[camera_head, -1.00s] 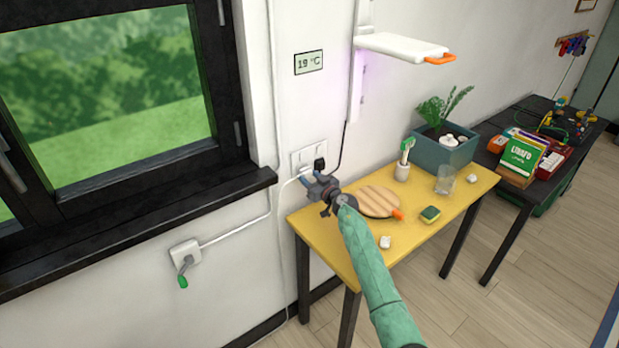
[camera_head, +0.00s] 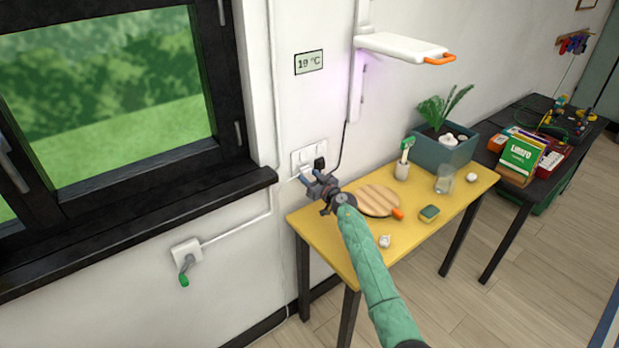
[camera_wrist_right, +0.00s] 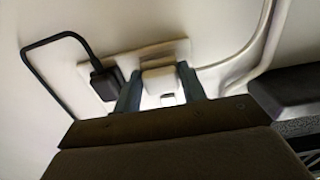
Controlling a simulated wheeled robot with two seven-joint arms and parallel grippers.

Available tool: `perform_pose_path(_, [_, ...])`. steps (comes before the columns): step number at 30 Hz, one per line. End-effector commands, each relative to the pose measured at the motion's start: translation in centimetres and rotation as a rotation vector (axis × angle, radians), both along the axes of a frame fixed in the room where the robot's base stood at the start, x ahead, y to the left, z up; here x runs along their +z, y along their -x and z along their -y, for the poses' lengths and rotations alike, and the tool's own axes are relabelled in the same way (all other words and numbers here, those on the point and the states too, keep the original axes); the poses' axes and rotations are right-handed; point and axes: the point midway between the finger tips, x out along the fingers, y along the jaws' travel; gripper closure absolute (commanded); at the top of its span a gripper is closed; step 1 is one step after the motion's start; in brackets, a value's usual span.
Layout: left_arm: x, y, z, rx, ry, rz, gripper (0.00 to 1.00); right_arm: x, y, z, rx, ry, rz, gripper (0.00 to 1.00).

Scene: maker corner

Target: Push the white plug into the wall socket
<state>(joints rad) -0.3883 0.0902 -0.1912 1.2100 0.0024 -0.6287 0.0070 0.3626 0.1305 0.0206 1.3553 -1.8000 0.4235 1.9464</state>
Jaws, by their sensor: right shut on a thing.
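The white wall socket plate (camera_head: 309,154) is on the wall just above the left back corner of the yellow table. My right gripper (camera_head: 311,179) is at the plate's lower edge, shut on the white plug (camera_wrist_right: 160,80). In the right wrist view the two fingers hold the plug from both sides, in front of the socket plate (camera_wrist_right: 128,66). The plug is close against the plate; I cannot tell how deep its pins sit. A black plug (camera_wrist_right: 104,82) sits in the outlet beside it, and also shows in the head view (camera_head: 320,164). My left gripper is not in view.
A window sill (camera_head: 150,222) juts out left of the socket. A white lamp (camera_head: 402,46) hangs above.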

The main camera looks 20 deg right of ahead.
Motion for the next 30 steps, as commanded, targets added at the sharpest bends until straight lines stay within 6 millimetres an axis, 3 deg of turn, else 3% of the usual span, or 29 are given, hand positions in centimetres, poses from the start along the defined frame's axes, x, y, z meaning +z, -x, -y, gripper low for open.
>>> perform_pose_path(13, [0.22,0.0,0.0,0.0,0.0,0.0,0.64,0.12,-0.72,-0.26,0.0,0.0,0.001,0.79])
perform_pose_path(14, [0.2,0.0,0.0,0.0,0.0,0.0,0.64,0.08,-0.71,-0.26,0.0,-0.001,0.001,0.55])
perform_pose_path(17, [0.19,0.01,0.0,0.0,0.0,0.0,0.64,0.08,-0.7,-0.25,0.0,0.0,0.001,0.35])
perform_pose_path(30, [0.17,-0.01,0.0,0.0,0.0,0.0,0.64,-0.1,0.14,0.08,-0.001,0.001,0.0,0.33])
